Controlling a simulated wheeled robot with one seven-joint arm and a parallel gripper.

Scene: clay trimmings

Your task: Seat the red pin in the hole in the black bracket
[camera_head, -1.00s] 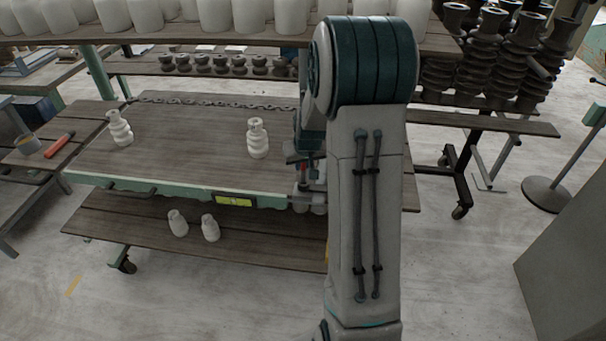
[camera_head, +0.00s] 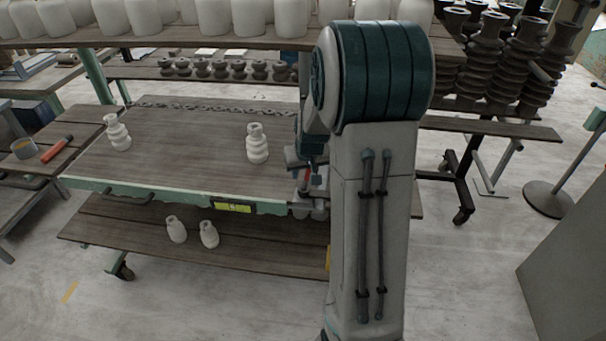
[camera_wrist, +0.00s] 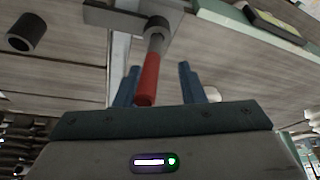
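The red pin (camera_wrist: 149,78) shows in the wrist view as a red rod with a grey part (camera_wrist: 156,42) above it in the picture. The grey part meets a rounded grey piece beside a dark plate, probably the black bracket (camera_wrist: 125,18); I cannot tell whether the pin is in the hole. My gripper (camera_wrist: 158,75) has its two blue fingers apart. The red end lies near the left finger, with a clear gap to the right finger. In the head view my gripper (camera_head: 306,160) is at the table's right end, partly hidden by my arm, with a small red spot below it.
A dark hollow cylinder (camera_wrist: 27,33) is at upper left in the wrist view. White insulators (camera_head: 257,144) and (camera_head: 118,133) stand on the wooden table (camera_head: 190,150). A chain (camera_head: 215,107) lies along its back. A shelf of white pots (camera_head: 150,38) overhangs behind.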

